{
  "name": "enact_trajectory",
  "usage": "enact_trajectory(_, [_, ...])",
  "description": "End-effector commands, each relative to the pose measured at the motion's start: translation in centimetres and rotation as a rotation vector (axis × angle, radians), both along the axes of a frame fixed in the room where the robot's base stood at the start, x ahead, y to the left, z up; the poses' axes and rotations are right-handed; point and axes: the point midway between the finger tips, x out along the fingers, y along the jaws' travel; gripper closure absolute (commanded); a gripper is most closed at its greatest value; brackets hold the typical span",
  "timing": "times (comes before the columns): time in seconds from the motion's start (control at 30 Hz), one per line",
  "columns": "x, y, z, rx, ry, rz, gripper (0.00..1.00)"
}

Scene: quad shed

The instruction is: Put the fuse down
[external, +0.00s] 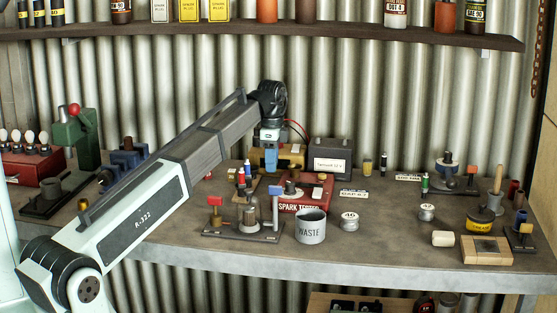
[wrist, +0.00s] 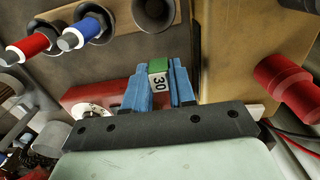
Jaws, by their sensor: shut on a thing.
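My gripper (external: 270,140) is over the back middle of the bench, behind the red spark tester (external: 305,203). The fuse sits upright between the fingertips. I cannot make out the fuse in the external view. A tan box (external: 292,157) stands close behind the gripper; whether the fuse touches anything there I cannot tell.
A battery (external: 332,158) stands right of the gripper. A waste cup (external: 311,228) and a spool (external: 349,221) stand at the front. Red (wrist: 32,44) and blue (wrist: 82,33) plugs and a red cylinder (wrist: 288,84) are near the fingers. The front right bench is partly clear.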

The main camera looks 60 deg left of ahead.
Motion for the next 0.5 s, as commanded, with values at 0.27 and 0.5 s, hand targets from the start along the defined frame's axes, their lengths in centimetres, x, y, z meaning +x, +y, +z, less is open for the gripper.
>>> enact_trajectory(0.27, [-0.1,0.0,-2.5,-0.001,0.001,0.0,1.0])
enact_trajectory(0.5, [0.0,0.0,-3.9,0.0,-0.001,0.0,1.0])
